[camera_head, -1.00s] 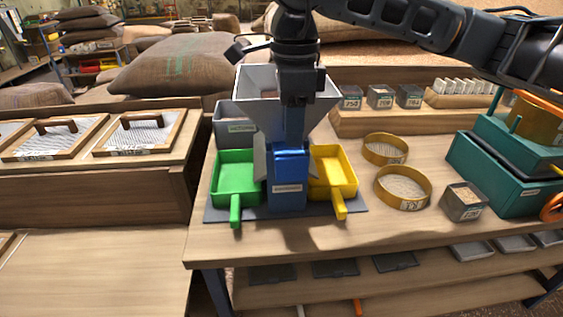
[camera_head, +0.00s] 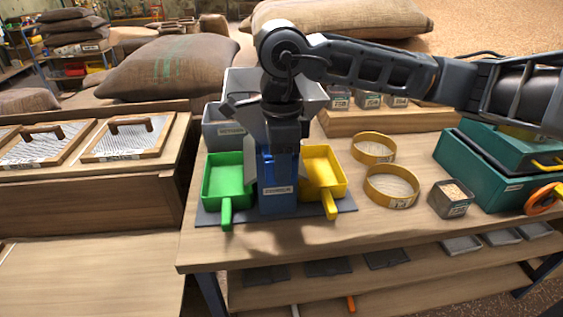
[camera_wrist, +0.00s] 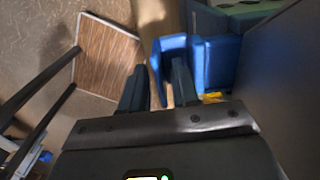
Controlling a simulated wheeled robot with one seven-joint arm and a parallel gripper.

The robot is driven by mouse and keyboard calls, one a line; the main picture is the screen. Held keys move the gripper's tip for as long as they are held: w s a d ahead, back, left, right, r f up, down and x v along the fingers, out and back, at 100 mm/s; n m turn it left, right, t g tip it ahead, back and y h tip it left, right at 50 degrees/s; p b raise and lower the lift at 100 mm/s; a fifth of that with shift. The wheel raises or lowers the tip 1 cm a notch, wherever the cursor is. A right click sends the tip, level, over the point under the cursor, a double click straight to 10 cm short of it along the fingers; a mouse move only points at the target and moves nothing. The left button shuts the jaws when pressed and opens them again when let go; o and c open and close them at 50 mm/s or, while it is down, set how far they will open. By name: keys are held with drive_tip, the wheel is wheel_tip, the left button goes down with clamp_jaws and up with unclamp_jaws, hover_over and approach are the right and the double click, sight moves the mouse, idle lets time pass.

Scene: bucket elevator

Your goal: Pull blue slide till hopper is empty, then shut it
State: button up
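The pale grey hopper (camera_head: 239,82) stands on the bench, its front and inside largely hidden by my arm. Below it is a blue body (camera_head: 279,201) with a label on its front. A green tray (camera_head: 222,176) sits to its left and a yellow tray (camera_head: 325,168) to its right. My gripper (camera_head: 281,143) is low in front of the blue part, seen from behind. In the wrist view my two fingers (camera_wrist: 158,77) are apart, and a blue U-shaped part (camera_wrist: 171,43) lies at their tips, one finger reaching inside its outline. I cannot tell whether they touch.
Two round sieves (camera_head: 391,187) and a small grain box (camera_head: 452,198) are to the right, before a teal machine (camera_head: 467,170). A grey bin (camera_head: 213,128) is behind the green tray. The bench front (camera_head: 300,238) is clear.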

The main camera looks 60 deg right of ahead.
clamp_jaws()
idle(1.2)
